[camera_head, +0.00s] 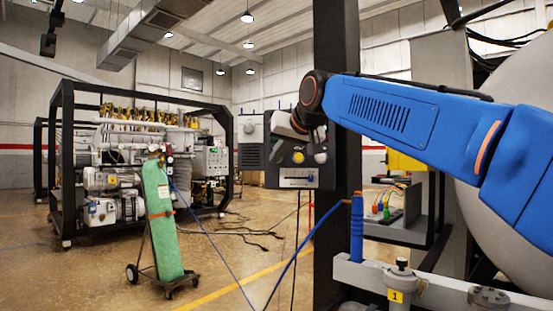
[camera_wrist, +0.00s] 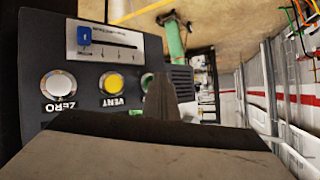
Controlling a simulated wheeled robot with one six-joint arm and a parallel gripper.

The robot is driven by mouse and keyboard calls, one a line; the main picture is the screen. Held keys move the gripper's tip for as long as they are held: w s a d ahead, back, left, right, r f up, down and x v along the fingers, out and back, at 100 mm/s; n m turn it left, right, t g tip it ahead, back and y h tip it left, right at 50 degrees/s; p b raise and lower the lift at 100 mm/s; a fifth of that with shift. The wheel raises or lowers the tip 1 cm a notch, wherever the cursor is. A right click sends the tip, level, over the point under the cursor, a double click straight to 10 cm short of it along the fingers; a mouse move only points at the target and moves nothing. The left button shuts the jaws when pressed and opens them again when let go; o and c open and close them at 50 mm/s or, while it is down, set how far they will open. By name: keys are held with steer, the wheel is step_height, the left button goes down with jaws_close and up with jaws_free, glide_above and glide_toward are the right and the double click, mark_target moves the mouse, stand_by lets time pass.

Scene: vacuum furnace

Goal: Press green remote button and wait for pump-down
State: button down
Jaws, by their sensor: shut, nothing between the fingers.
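The dark remote box (camera_head: 318,181) hangs by a black post. It carries a yellow button (camera_head: 298,158), a white button (camera_head: 320,157) and a slider scale (camera_head: 298,181). In the wrist view the box shows upside down, with the white ZERO button (camera_wrist: 58,84), the yellow VENT button (camera_wrist: 111,83) and a blue slider knob (camera_wrist: 84,35). The green button (camera_wrist: 147,79) is partly hidden behind my gripper (camera_wrist: 160,85). My gripper is shut and empty, its tip at the green button. I cannot tell if it touches or presses it.
A black-framed pump skid (camera_head: 140,165) stands at the back left. A green gas cylinder (camera_head: 162,220) on a cart stands in front of it. A black post (camera_head: 338,240) rises right of the box. Cables cross the floor; the floor at left is open.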

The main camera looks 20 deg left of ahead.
steer(key=shift+s+d, duration=0.1)
steer(key=shift+s, duration=0.5)
steer(key=shift+s+d, duration=0.2)
steer(key=shift+s, duration=1.05)
steer(key=shift+s+d, duration=0.15)
steer(key=shift+s, duration=1.1)
